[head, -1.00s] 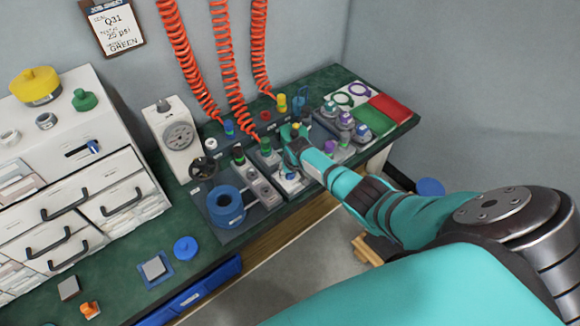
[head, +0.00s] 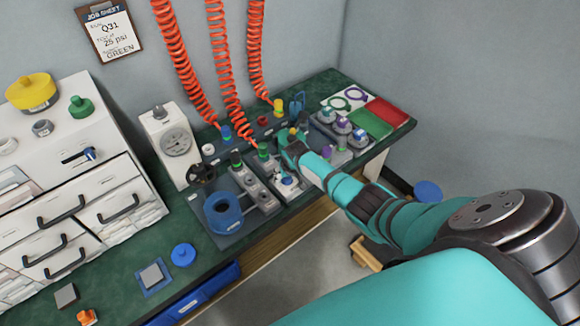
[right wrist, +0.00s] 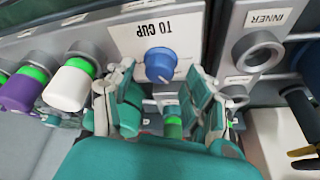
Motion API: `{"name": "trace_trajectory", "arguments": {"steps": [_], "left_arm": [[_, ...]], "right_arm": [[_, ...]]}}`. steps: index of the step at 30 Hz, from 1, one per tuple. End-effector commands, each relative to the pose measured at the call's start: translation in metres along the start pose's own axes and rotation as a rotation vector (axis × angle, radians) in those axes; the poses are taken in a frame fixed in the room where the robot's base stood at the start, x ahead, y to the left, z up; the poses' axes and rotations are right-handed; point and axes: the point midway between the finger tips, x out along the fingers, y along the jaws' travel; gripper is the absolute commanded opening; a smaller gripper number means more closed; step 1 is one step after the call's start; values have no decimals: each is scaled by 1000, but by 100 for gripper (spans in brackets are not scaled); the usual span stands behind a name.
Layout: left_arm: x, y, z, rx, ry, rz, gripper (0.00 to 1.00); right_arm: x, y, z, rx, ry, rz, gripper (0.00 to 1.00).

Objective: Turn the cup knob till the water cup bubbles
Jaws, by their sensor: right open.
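A blue round knob (right wrist: 160,65) sits on a white plate labelled TO CUP in the right wrist view. My right gripper (right wrist: 160,84) is open, with one finger on each side of the knob. The knob lies between and slightly beyond the fingertips, and I see no clear contact. In the head view my right gripper (head: 291,146) is over the equipment row at the back of the bench. A blue open-topped round vessel (head: 223,212) stands left of it; I cannot tell if it is the water cup, and no bubbles show. My left gripper is not in view.
White and purple capped fittings (right wrist: 68,88) with green bands stand close left of the gripper. A grey block labelled INNER (right wrist: 258,50) is close on the right. Orange coiled hoses (head: 228,75) hang behind. A gauge box (head: 172,140) stands at the left.

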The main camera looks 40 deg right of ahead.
Motion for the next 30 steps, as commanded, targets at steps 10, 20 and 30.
{"name": "trace_trajectory", "arguments": {"steps": [10, 20, 30], "left_arm": [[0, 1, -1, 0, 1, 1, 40], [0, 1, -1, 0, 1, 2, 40], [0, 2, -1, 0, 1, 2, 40]], "right_arm": [[-47, 1, 1, -2, 2, 0, 54], [-97, 0, 0, 0, 3, 0, 54], [-110, 0, 1, 0, 0, 1, 54]]}}
